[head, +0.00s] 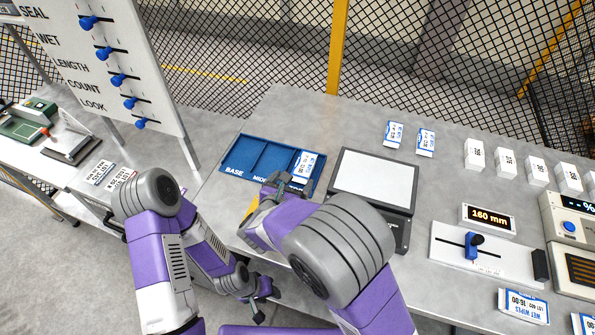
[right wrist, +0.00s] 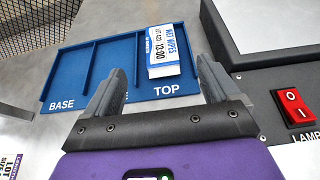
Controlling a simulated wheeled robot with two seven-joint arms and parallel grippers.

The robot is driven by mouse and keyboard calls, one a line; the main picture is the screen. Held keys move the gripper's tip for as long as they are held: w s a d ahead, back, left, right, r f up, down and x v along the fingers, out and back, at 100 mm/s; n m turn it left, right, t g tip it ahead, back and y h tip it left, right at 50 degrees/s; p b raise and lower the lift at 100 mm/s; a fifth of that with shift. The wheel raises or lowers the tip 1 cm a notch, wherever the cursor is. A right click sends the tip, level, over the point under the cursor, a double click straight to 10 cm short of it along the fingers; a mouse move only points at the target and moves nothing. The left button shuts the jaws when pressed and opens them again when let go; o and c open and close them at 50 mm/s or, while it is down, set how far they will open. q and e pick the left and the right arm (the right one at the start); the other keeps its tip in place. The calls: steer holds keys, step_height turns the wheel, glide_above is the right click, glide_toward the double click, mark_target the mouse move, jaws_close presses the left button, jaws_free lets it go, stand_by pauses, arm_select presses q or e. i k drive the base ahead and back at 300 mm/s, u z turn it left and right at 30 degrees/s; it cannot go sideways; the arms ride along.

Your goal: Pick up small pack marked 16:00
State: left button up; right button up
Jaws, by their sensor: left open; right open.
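The small white-and-blue pack marked 16:00 (head: 524,305) lies flat on the bench at the lower right of the head view. Another pack (right wrist: 168,52), marked 13:00, lies in the TOP compartment of the blue tray (right wrist: 62,85). My right gripper (right wrist: 162,75) is open at the tray's front edge, its fingers apart with the 13:00 pack between and just beyond their tips. It also shows in the head view (head: 283,182). My left gripper (head: 261,300) is low by the bench's front edge, open and empty, far left of the 16:00 pack.
A dark-framed plate (head: 375,175) with a red lamp switch (right wrist: 294,107) stands right of the tray. A slider gauge (head: 485,252) and a 160 mm display (head: 487,219) stand behind the 16:00 pack. Another pack (head: 582,323) is cut off at the corner.

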mark_target(528, 307)
steer(key=k, duration=1)
